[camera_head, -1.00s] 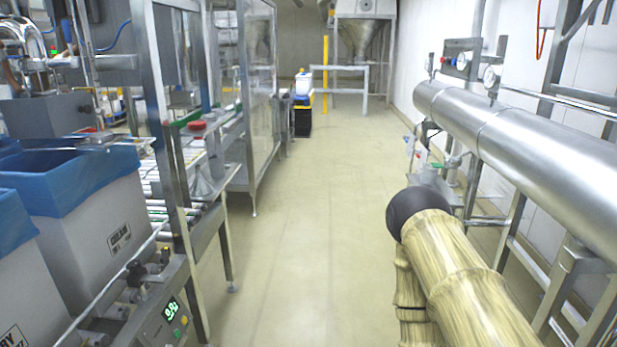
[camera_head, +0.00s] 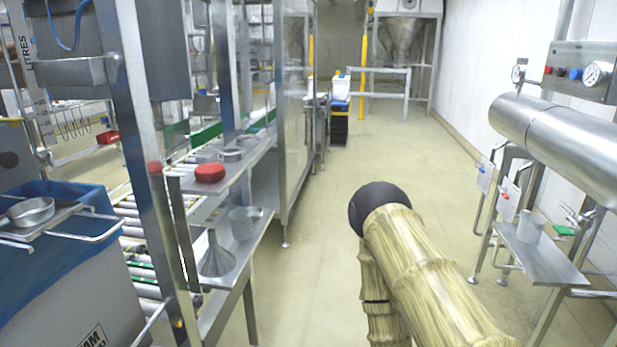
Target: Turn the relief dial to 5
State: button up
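A steel control panel (camera_head: 572,56) is on the right wall above the large steel pipe (camera_head: 570,137). It carries a red knob (camera_head: 548,70), a blue knob (camera_head: 575,74) and a white round gauge (camera_head: 597,74). A second gauge (camera_head: 518,73) stands left of the panel. I cannot tell which of these, if any, is the relief dial, and no numbers are readable. My arm, tan with a black rounded end, shows at the lower middle right, well apart from the panel. My gripper is not in view.
A steel side table with a cup (camera_head: 530,227) stands below the pipe. The floor aisle (camera_head: 330,230) between is clear.

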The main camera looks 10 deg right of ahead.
aim_at(576, 75)
jog(key=z, duration=0.2)
jog(key=i, duration=1.7)
jog(key=z, duration=1.15)
jog(key=i, duration=1.4)
jog(key=z, duration=0.6)
